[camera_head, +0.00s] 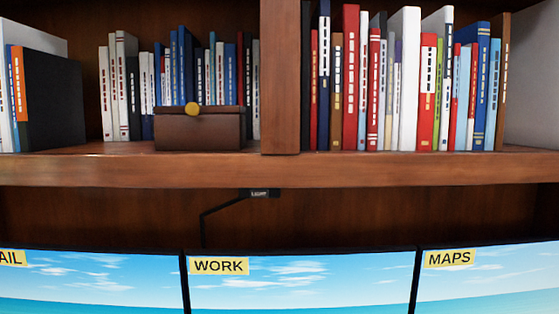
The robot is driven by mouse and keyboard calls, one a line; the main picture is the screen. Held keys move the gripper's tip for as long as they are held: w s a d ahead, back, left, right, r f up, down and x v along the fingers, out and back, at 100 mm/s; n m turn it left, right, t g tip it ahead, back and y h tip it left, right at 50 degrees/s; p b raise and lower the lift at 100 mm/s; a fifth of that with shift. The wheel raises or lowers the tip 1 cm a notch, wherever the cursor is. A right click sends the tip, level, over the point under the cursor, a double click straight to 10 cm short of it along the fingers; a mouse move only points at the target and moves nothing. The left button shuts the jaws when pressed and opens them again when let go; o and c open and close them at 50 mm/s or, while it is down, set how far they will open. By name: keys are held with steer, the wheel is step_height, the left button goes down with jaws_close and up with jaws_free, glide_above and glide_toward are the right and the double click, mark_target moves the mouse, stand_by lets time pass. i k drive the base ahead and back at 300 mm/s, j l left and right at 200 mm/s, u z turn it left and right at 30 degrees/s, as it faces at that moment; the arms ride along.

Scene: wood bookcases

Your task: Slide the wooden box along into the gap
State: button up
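The wooden box (199,131) is dark brown with a round brass-coloured knob on its front. It sits on the shelf (140,170) in the left bay, near the front edge, with books standing behind it. Bare shelf shows to the left of the box, between it and a dark grey block-like thing (53,100). A narrower stretch of bare shelf lies between the box and the upright divider (280,77) on its right. My gripper is not in view.
Books (122,85) stand behind the box, and more books (350,77) fill the right bay. Below the shelf hang a small black lamp fitting (260,193) and cable. Several screens (300,285) stand beneath, labelled WORK and MAPS among others.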

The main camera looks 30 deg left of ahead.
mark_target(201, 132)
steer(key=u, duration=1.9)
